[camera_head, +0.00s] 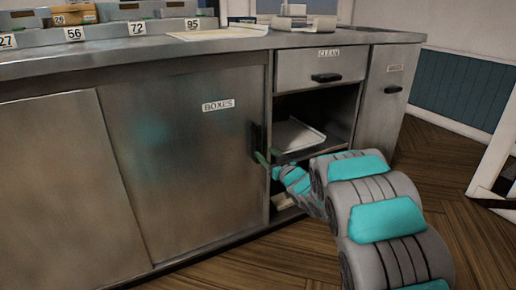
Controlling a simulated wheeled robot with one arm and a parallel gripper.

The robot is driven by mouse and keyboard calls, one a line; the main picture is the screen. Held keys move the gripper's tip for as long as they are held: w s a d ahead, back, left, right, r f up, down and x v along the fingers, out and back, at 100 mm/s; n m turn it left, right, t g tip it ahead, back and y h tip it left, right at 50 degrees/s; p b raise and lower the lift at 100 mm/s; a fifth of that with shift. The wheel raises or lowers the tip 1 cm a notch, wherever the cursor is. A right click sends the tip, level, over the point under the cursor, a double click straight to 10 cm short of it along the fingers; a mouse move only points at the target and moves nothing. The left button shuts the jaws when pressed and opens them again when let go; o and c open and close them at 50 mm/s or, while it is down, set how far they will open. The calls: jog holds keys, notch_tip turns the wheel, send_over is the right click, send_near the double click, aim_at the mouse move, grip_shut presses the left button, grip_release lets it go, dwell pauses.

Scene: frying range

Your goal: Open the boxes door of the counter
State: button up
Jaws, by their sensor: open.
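The counter (190,52) is a long steel unit seen at an angle. Its sliding-type panel door labelled BOXES (175,165) looks closed, with a dark handle (256,139) at its right edge. My gripper (262,160) is at that handle, at the end of my grey and turquoise arm. Its green fingers are open, and one reaches close to the handle's lower part. I cannot tell whether they touch it or straddle it.
An open shelf bay with a white tray (297,136) lies right of the door, under the CLEAN drawer (320,68). A narrow steel front (390,95) stands further right. Numbered bins and a paper sheet (220,33) are on the counter. Wood floor (460,230) is clear at right.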

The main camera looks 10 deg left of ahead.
aim_at(260, 148)
jog(key=shift+x, duration=3.45)
jog(key=shift+c, duration=0.4)
grip_shut()
